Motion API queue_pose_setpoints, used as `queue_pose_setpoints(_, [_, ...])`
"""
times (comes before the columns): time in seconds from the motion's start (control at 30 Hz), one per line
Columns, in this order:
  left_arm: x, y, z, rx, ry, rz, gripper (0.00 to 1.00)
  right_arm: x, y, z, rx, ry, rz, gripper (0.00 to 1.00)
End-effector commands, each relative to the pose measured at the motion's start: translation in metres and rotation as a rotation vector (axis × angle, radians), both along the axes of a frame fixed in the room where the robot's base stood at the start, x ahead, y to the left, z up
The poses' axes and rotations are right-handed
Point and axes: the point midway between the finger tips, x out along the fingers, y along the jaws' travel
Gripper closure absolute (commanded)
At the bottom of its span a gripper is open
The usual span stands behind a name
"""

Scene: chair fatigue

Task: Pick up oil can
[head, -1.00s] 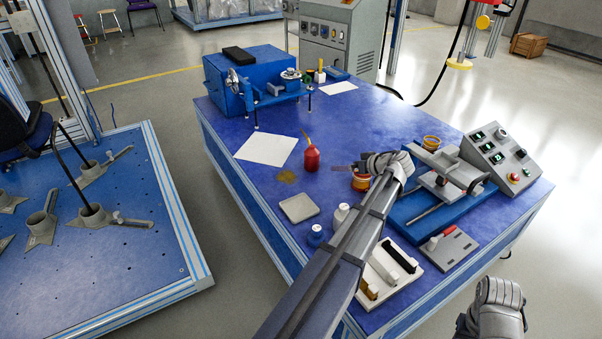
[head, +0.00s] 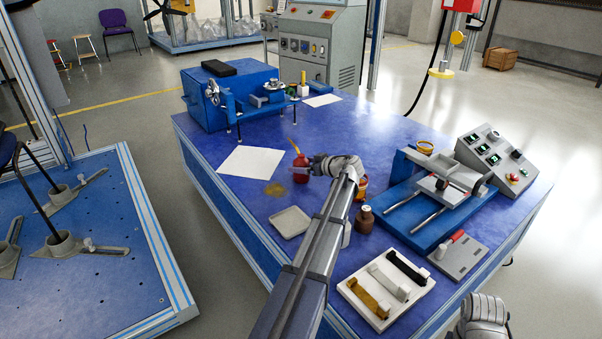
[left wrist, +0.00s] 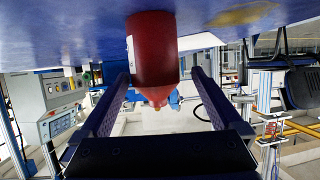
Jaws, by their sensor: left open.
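The red oil can (head: 299,172) stands upright on the blue table, its thin spout leaning up and left. My left gripper (head: 309,163) has come to it from the right, level with the can's body. In the left wrist view, which is upside down, the red can (left wrist: 152,55) is between the two spread fingers (left wrist: 161,78), one on each side. Small gaps seem to show beside the can, so the fingers look open around it and not closed on it. My right arm's wrist shows at the bottom right of the head view; its fingers do not show.
A white sheet (head: 251,161) and a yellowish stain (head: 275,189) lie left of the can. A grey tray (head: 290,222) is in front. A brown bottle (head: 365,220) and an orange-yellow container (head: 362,187) stand to the right. A blue machine (head: 230,97) is behind.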

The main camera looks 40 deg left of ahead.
Motion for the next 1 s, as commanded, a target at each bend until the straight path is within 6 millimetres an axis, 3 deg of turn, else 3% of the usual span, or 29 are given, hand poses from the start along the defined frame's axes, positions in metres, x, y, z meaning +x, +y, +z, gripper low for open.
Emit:
queue_pose_setpoints(0.17, [0.004,0.008,-0.005,0.000,0.000,0.001,0.00,0.000,0.000,-0.005,0.000,0.000,0.000,0.50])
queue_pose_setpoints(0.47, [0.013,0.043,-0.020,0.000,-0.001,0.000,0.00,0.000,0.000,-0.020,0.000,-0.001,0.000,0.50])
queue_pose_setpoints(0.7, [0.012,0.046,-0.019,0.000,0.000,-0.001,0.00,0.000,0.000,-0.019,0.000,-0.001,0.000,0.50])
queue_pose_setpoints(1.0, [0.012,0.045,-0.019,0.000,0.000,-0.001,0.34,0.000,0.000,-0.019,0.000,-0.001,0.000,0.50])
